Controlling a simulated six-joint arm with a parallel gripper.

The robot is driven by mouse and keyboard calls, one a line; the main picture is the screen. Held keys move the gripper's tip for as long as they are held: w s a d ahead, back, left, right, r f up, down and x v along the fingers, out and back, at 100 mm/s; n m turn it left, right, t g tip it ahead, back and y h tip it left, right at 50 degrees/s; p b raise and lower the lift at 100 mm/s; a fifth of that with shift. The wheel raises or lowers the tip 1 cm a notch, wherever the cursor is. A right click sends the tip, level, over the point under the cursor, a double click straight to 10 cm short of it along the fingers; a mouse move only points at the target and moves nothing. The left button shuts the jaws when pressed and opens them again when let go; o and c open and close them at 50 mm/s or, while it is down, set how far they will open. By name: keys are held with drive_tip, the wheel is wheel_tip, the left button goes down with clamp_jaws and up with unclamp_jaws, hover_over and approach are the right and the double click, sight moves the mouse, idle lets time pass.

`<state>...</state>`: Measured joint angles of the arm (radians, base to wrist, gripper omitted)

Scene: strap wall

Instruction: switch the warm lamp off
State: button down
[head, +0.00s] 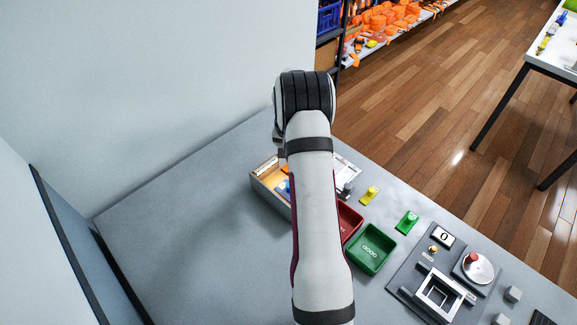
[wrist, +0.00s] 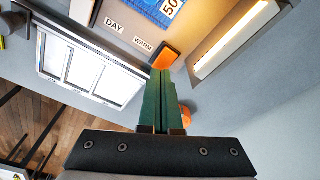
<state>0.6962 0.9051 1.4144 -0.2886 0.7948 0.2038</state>
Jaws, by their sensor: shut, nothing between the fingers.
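The orange rocker switch (wrist: 168,53) labelled WARM is in the wrist view, just beyond my fingertips. A long lamp strip (wrist: 236,38) glows warm yellow to the right of it. My gripper (wrist: 162,72) has green fingers pressed together and empty, with the tips right by the near edge of the switch. I cannot tell whether they touch it. In the head view my arm hides most of the gripper and part of the wooden box (head: 266,187), where small orange and blue parts show.
A white three-pane panel (wrist: 84,70) is at left. A rounded orange thing (wrist: 186,115) shows beside my fingers. Red (head: 349,222) and green (head: 371,249) trays stand on the grey table.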

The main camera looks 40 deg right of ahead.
drive_tip(key=shift+f, duration=0.6)
wheel_tip(320, 180, up, 8)
idle(0.5)
